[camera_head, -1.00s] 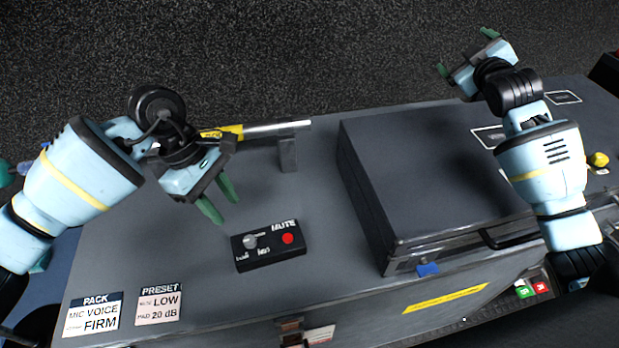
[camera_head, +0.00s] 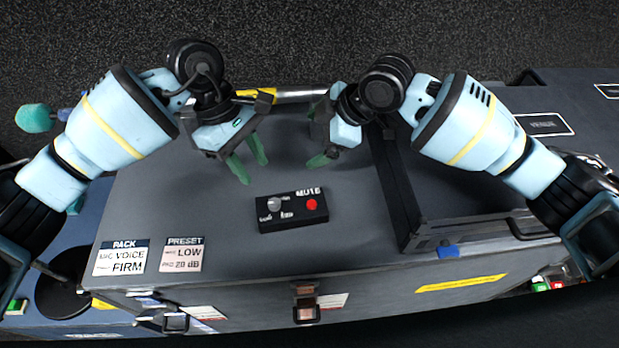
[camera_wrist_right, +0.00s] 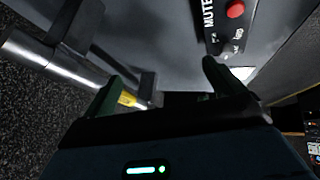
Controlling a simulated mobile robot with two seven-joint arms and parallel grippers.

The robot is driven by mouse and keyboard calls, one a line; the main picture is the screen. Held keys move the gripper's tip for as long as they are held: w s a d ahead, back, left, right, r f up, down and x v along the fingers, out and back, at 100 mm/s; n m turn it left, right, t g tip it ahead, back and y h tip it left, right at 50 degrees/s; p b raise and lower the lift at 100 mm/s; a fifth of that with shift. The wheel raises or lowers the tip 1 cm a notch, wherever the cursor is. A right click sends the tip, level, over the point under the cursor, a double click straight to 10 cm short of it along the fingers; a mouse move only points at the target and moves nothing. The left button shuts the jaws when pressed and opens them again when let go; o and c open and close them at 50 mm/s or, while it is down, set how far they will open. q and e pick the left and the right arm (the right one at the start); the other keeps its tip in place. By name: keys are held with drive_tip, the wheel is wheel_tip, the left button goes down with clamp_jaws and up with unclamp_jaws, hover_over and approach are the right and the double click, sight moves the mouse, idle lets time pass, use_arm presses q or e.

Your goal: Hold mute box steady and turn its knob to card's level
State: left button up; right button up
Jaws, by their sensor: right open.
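The mute box (camera_head: 293,217) is a small black box lying on the grey case top in the head view. In the right wrist view the box (camera_wrist_right: 222,30) is cut off at the top. A PACK card (camera_head: 120,258) reads MIC VOICE, FIRM; a PRESET card (camera_head: 183,255) reads LOW, 20 dB. My left gripper (camera_head: 253,171) is open and empty, just behind the box. My right gripper (camera_head: 316,137) is open and empty, behind the box's right end.
A raised dark case section (camera_head: 402,205) stands right of the box. A metal bar with a yellow part (camera_head: 290,97) lies along the rear edge, behind the grippers. The case top (camera_head: 225,220) between cards and box is clear.

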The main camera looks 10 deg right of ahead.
sight(273, 201)
drive_tip(key=s+f+g, duration=0.1)
drive_tip(key=s, duration=0.1)
drive_tip(key=s+a+f+n+g+h, duration=0.1)
drive_tip(key=s+f, duration=0.1)
drive_tip(key=s, duration=0.1)
drive_tip(key=s+a+f+g, duration=0.1)
drive_tip(key=s, duration=0.2)
drive_tip(key=shift+a+f+n+g+h, duration=0.15)
drive_tip(key=shift+f+n+g+h, duration=0.1)
drive_tip(key=shift+n+g+h, duration=0.15)
drive_tip(key=shift+x, duration=3.95)
drive_tip(key=shift+w, duration=0.1)
drive_tip(key=shift+c, duration=0.3)
use_arm(q)
drive_tip(key=shift+o, duration=0.2)
use_arm(e)
drive_tip(key=c, duration=1.2)
use_arm(q)
drive_tip(key=shift+o, duration=0.8)
drive_tip(key=shift+w+a+r, duration=0.1)
drive_tip(key=shift+r, duration=0.05)
drive_tip(key=shift+m, duration=0.4)
drive_tip(key=x, duration=0.9)
drive_tip(key=shift+f, duration=0.35)
